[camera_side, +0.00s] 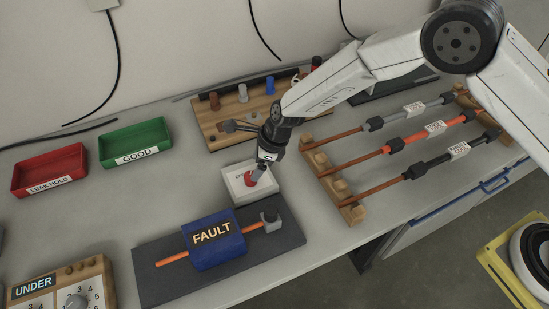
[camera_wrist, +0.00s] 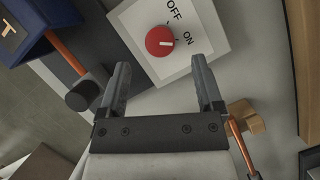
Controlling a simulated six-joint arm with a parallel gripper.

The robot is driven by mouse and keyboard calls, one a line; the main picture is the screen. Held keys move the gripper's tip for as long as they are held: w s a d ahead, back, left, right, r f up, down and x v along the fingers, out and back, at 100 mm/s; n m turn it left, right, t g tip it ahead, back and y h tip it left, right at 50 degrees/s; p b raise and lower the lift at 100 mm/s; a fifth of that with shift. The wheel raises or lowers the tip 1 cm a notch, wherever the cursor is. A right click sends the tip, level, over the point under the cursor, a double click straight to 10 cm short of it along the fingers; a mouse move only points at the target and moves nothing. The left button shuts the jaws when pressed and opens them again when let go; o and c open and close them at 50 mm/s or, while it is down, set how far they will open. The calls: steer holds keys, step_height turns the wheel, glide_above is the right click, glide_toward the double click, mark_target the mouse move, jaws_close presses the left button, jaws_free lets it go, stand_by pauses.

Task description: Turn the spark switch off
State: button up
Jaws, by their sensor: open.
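The spark switch is a white box (camera_side: 240,190) with a round red knob (camera_side: 250,179). In the wrist view the box (camera_wrist: 215,20) shows the words OFF and ON, and the white mark on the red knob (camera_wrist: 159,41) points toward ON. My gripper (camera_side: 257,174) is above the box, close to the knob, and partly covers it in the side view. In the wrist view my gripper (camera_wrist: 160,68) is open and empty, its fingers spread wider than the knob. The knob appears just beyond the fingertips, between their lines. I cannot tell whether they touch it.
A blue FAULT block (camera_side: 213,240) on a dark base (camera_side: 160,282) stands in front of the switch. A wooden rack (camera_side: 335,190) with several cable samples is to the right. A wooden tool board (camera_side: 215,125) is behind. Red (camera_side: 48,170) and green (camera_side: 135,143) trays lie left.

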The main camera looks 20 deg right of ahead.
mark_target(250, 175)
steer(key=shift+x, duration=2.75)
steer(key=shift+c, duration=0.2)
jaws_close()
